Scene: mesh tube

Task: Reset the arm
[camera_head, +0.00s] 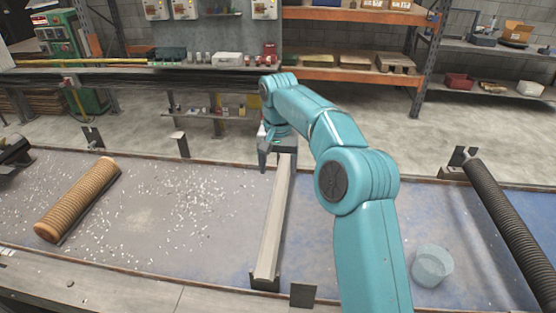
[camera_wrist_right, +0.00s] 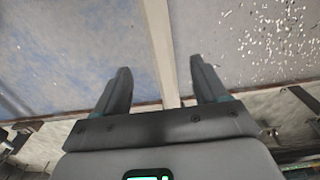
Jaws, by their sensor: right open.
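My right arm is teal and reaches forward over the table in the head view. Its gripper (camera_head: 277,158) is at the far end of a long pale bar (camera_head: 273,225) on the table. In the right wrist view the two dark fingers of the gripper (camera_wrist_right: 160,66) are spread apart, with the pale bar (camera_wrist_right: 160,38) running between and beneath them. I cannot tell whether they touch it. Nothing is held. My left gripper is not in view.
A tan ribbed mesh tube (camera_head: 78,198) lies at left among scattered white bits (camera_head: 190,205). A dark ribbed tube (camera_head: 512,235) lies at right. A translucent round container (camera_head: 432,266) stands right of my arm. Shelves (camera_head: 350,60) stand behind.

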